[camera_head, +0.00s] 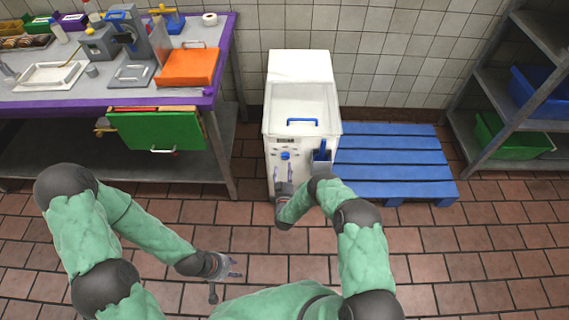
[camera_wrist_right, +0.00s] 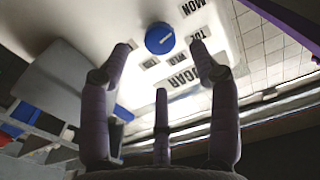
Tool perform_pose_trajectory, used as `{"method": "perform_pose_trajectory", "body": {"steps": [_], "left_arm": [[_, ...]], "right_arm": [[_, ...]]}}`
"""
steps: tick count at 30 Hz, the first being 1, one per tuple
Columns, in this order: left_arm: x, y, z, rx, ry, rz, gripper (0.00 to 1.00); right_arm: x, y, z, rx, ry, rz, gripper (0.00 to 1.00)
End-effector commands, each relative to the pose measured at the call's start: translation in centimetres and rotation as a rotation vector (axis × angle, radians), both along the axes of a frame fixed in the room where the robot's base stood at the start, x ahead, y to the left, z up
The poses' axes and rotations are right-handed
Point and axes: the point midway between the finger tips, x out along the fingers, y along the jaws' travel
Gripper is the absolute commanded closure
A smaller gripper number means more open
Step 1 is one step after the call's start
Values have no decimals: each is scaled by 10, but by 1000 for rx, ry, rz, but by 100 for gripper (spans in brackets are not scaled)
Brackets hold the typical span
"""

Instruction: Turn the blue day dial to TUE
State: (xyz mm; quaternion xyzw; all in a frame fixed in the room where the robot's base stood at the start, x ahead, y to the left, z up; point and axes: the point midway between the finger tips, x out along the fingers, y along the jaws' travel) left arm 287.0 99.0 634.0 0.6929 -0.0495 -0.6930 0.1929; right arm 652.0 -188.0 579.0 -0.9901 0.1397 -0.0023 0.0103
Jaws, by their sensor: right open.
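The blue day dial (camera_head: 286,155) is a round knob on the front of the white machine (camera_head: 301,95). In the right wrist view the dial (camera_wrist_right: 160,39) shows a pale mark on its face. Upside-down printed labels surround it, MON at the upper right and what reads as TUE (camera_wrist_right: 200,34) just right of it. My right gripper (camera_head: 283,175) is open just below the dial; in its wrist view its fingers (camera_wrist_right: 162,60) are spread, with the dial beyond the gap between the upper two, apparently apart from them. My left gripper (camera_head: 232,267) is open and empty above the floor.
A blue pallet (camera_head: 395,165) lies right of the machine. A purple-edged workbench (camera_head: 215,90) with an open green drawer (camera_head: 160,132) stands left. A blue holder (camera_head: 321,152) sits on the machine's front, close to my right arm. Shelving (camera_head: 490,75) stands far right.

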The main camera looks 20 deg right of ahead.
Motion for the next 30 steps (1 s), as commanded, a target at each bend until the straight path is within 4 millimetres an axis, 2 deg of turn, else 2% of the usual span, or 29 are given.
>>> {"method": "perform_pose_trajectory", "body": {"steps": [3, 9, 15, 22, 23, 28, 29, 30], "left_arm": [[0, 0, -9, 0, 0, 0, 60], [0, 0, -16, 0, 1, 0, 60], [0, 0, -18, 0, 1, 0, 60], [0, 0, -17, 0, 1, 0, 60], [0, 0, -17, 0, 1, 0, 60], [0, 0, -17, 0, 1, 0, 60], [0, 0, -17, 0, 1, 0, 60], [0, 0, -17, 0, 1, 0, 60]], "right_arm": [[20, -6, -2, 0, -1, 0, 38], [44, -13, -2, 0, 0, 0, 38], [53, -15, -1, 0, 1, 0, 38], [54, -15, 0, 1, 2, 0, 38], [54, -15, 0, 1, 2, 0, 41], [53, -15, 0, 1, 2, 0, 89], [53, -15, 0, 1, 2, 0, 94], [53, -15, 0, 1, 2, 0, 94]]}}
